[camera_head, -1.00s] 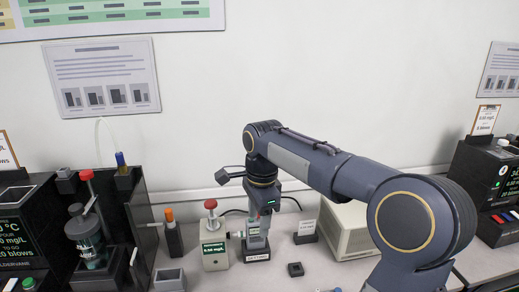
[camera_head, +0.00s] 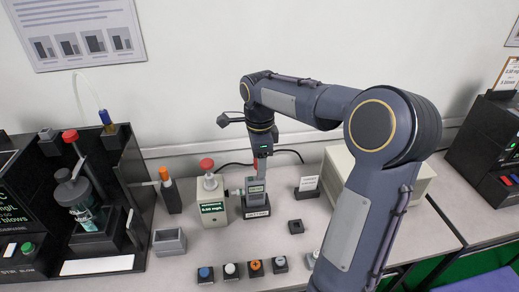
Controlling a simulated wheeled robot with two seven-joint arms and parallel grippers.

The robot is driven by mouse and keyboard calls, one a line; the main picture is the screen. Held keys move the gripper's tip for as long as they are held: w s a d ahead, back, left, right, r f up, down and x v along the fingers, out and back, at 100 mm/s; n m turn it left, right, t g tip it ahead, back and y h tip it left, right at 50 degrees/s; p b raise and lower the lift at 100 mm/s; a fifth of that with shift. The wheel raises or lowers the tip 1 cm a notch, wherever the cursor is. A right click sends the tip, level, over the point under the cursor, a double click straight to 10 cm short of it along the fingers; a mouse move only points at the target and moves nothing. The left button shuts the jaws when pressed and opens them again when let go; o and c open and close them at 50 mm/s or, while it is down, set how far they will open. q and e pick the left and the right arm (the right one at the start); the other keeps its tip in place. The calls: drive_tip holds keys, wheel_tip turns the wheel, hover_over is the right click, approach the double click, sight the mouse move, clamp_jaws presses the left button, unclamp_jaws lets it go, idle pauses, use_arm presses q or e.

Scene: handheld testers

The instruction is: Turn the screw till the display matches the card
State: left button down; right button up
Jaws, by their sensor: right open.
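A grey handheld tester (camera_head: 257,188) with a small display stands upright in a black labelled base (camera_head: 257,212). A small card (camera_head: 308,184) stands in a black holder to its right; its text is too small to read. My right gripper (camera_head: 261,158) points down over the tester's top, its jaws open. A red part shows near the fingers, and I cannot tell whether they touch the tester. A small light knob (camera_head: 236,192) sticks out at the tester's left; I cannot tell whether it is the screw. My left gripper is out of view.
A beige box (camera_head: 212,208) with a red knob and lit green display stands left of the tester. Several coloured buttons (camera_head: 255,267) line the front. A small black block (camera_head: 296,226) lies right of the tester. A larger beige instrument (camera_head: 410,183) stands behind my right arm.

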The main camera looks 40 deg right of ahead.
drive_tip(key=shift+f, duration=0.3)
clamp_jaws()
drive_tip(key=m, duration=0.2)
drive_tip(key=shift+a+r+m+p, duration=0.1)
drive_tip(key=shift+m+p, duration=0.25)
drive_tip(key=shift+m, duration=0.75)
drive_tip(key=shift+m+p, duration=0.35)
drive_tip(key=shift+m, duration=1.75)
drive_tip(key=shift+p, duration=0.3)
